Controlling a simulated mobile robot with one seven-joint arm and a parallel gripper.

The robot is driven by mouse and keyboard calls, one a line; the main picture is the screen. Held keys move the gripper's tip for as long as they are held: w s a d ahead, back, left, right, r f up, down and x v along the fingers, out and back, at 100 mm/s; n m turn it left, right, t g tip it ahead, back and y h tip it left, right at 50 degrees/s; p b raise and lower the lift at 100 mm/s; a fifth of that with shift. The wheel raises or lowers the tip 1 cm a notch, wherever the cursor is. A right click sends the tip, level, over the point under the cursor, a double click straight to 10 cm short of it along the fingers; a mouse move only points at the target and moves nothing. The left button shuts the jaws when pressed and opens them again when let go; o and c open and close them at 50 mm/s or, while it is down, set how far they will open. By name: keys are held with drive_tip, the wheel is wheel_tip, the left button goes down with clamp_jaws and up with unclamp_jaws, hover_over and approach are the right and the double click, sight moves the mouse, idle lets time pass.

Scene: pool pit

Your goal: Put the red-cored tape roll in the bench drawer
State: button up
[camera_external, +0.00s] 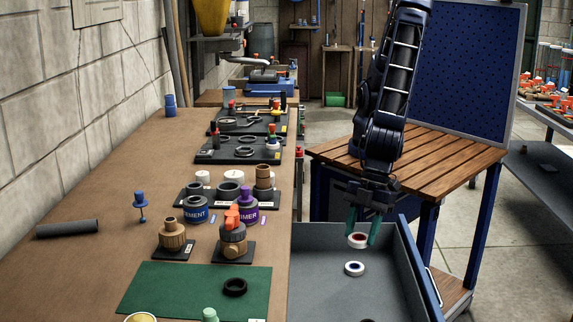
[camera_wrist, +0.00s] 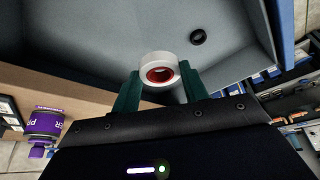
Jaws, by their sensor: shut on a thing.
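The red-cored tape roll (camera_external: 357,241) is white outside with a red core. My gripper (camera_external: 362,228) is shut on it, with a green finger on each side. In the wrist view the roll (camera_wrist: 160,67) shows between the fingertips (camera_wrist: 158,85). The bench drawer (camera_external: 325,295) is pulled open, a grey tray beside the bench, and the roll hangs over its inside near the far end. The exact gap between the roll and the drawer floor is hard to tell.
A white roll with a dark blue core (camera_external: 354,268) lies in the drawer. A black ring (camera_wrist: 197,36) also lies in it. The workbench (camera_external: 110,235) at left holds cans, fittings and a green mat (camera_external: 185,290). A slatted wooden table (camera_external: 445,160) stands behind the drawer.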

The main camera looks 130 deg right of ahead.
sight(353, 296)
wheel_tip(353, 296, down, 15)
drive_tip(key=shift+f, duration=0.1)
idle(0.5)
drive_tip(key=o, duration=1)
drive_tip(key=shift+c, duration=0.2)
